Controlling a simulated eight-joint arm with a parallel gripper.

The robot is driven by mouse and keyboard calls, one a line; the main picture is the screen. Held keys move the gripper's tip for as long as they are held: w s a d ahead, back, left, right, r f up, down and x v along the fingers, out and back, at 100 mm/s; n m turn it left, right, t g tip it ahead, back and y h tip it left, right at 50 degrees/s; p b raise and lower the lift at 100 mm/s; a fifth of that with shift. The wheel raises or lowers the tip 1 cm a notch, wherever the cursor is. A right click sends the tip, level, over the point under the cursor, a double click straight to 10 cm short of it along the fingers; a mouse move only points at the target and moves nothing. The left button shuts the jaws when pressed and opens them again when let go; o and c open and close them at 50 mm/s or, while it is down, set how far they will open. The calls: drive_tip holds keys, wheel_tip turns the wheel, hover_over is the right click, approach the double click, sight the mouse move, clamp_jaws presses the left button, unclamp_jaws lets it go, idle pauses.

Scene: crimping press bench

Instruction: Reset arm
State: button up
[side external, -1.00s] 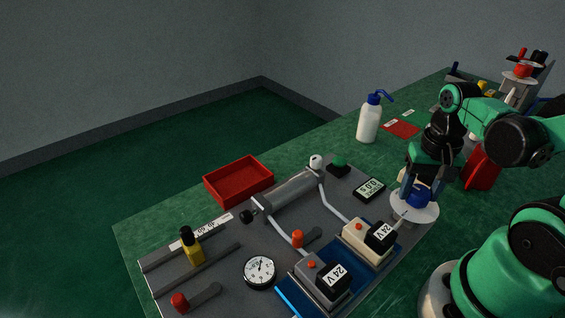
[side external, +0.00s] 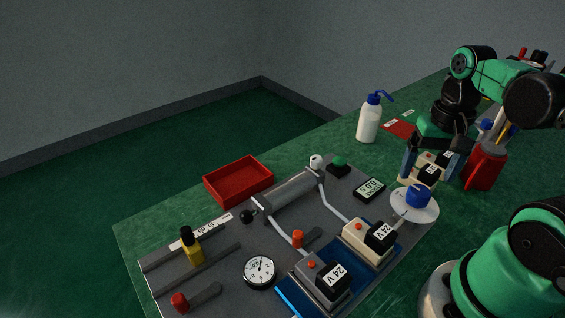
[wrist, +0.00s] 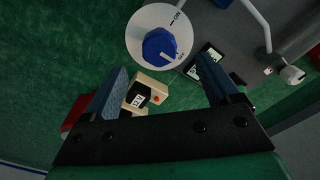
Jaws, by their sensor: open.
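My gripper (side external: 426,172) is open and empty, raised above the bench just behind the blue knob (side external: 417,196). The knob sits on a round white disc (side external: 436,210) at the right side of the grey press board. In the wrist view my open gripper (wrist: 164,76) has nothing between its fingers. The blue knob also shows there (wrist: 158,46), beyond the fingertips and clear of them, with an "ON" mark on its disc. A cream block with a black piece (wrist: 153,86) lies on the bench below the fingers.
The grey board (side external: 222,262) carries a cylinder (side external: 290,192), a dial gauge (side external: 260,271), a small display (side external: 369,189) and two 24 V blocks. A red tray (side external: 240,180), white bottle (side external: 369,122) and red cup (side external: 486,168) stand nearby. Open green bench lies left of the bottle.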

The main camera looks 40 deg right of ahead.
drive_tip(key=shift+r, duration=0.45)
drive_tip(key=w+a+r+n+t, duration=0.2)
drive_tip(key=w+a+n+t, duration=0.5)
drive_tip(key=w+a+n, duration=0.2)
drive_tip(key=shift+w, duration=0.3)
